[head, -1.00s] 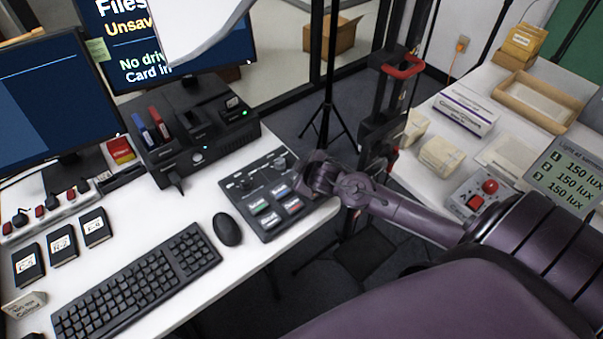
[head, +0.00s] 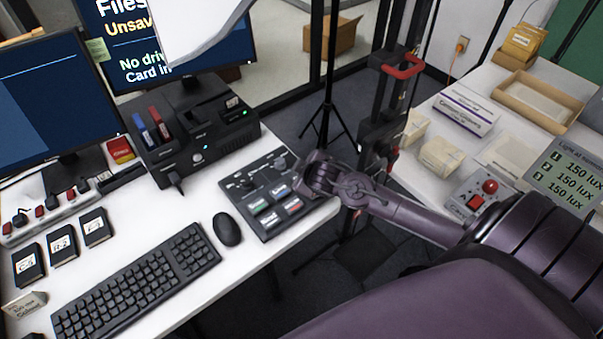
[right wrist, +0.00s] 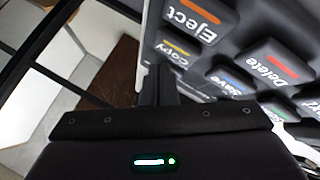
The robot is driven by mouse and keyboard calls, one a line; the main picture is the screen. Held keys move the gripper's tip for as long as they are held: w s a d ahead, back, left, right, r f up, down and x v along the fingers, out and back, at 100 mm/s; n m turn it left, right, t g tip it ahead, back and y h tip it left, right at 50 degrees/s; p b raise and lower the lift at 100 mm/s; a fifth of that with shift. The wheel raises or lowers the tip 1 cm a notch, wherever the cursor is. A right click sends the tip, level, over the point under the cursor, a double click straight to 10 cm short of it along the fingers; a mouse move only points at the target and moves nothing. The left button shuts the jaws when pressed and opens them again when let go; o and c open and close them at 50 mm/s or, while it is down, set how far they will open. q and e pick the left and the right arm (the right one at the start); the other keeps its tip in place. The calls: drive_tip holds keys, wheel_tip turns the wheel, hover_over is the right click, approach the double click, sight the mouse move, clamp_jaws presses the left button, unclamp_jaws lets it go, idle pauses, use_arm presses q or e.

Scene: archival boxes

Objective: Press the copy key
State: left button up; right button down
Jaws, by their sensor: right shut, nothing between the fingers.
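The dark control panel (head: 250,187) lies on the white desk, with coloured-stripe keys. In the right wrist view, the copy key (right wrist: 173,52) has a yellow stripe and stands beside the eject key (right wrist: 197,20), save key (right wrist: 232,82) and delete key (right wrist: 272,64). My right gripper (right wrist: 160,72) is shut and empty. Its fingertips overlap the near edge of the copy key in that view; I cannot tell whether they touch it. In the head view my right gripper (head: 306,188) is at the panel's right edge and covers part of it. My left gripper is out of view.
A black mouse (head: 227,229) and keyboard (head: 137,281) lie left of the panel. A black dock (head: 197,150) with cards stands behind it. A stand (head: 327,120) rises beyond the desk. A second table (head: 455,148) with boxes is at the right.

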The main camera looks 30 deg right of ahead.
drive_tip(key=shift+f, duration=0.1)
drive_tip(key=shift+f, duration=0.35)
drive_tip(key=shift+f+b, duration=0.35)
drive_tip(key=shift+f, duration=0.2)
idle(0.8)
drive_tip(key=shift+r, duration=0.1)
drive_tip(key=shift+r+p, duration=0.85)
drive_tip(key=shift+p, duration=0.15)
drive_tip(key=shift+r, duration=0.1)
wheel_tip(320, 180, up, 5)
drive_tip(key=p, duration=0.5)
